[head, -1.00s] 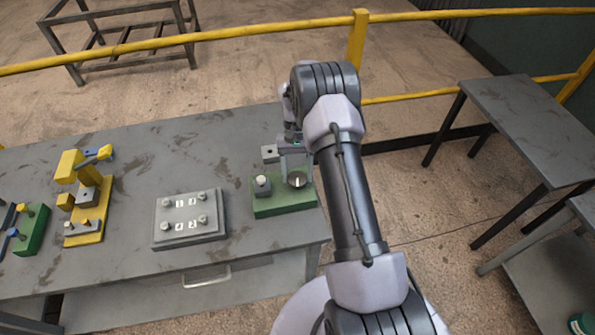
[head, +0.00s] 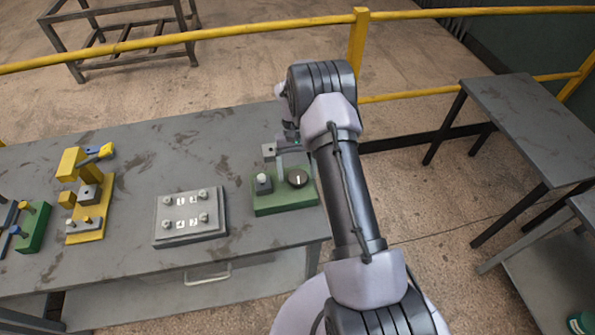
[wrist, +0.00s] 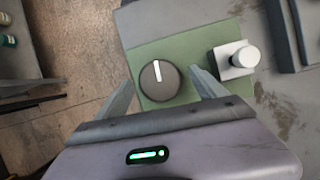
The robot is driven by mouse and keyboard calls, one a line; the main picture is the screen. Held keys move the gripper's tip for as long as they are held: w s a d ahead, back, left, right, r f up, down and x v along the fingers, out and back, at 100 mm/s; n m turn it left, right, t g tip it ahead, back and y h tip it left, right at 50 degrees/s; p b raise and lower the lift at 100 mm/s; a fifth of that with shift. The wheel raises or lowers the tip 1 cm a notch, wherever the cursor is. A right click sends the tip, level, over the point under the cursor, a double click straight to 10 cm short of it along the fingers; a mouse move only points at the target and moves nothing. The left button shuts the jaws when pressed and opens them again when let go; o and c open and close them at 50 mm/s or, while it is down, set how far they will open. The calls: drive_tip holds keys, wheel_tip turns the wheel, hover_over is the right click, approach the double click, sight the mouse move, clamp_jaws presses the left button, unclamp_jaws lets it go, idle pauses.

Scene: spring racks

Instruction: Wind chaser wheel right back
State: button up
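The chaser wheel is most likely the dark round knob (head: 297,179) with a white line mark, on the green base (head: 285,206) near the right end of the bench. It also shows in the wrist view (wrist: 162,85), where its mark points to the top of the picture, leaning slightly left. My gripper (wrist: 162,77) is open and empty, with one finger on each side of the knob in that view. The fingers appear apart from it. In the head view my arm hides most of the gripper, which is behind and above the base.
A grey block with a white-topped button (head: 264,184) stands beside the knob on the same base. A grey panel with several small posts (head: 190,216) lies to the left. A yellow fixture (head: 90,205) and another green fixture (head: 34,228) stand further left. Bare bench lies between them.

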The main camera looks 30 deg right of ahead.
drive_tip(key=shift+r, duration=0.1)
drive_tip(key=p+v, duration=0.4)
drive_tip(key=v, duration=1.3)
drive_tip(key=shift+r, duration=0.2)
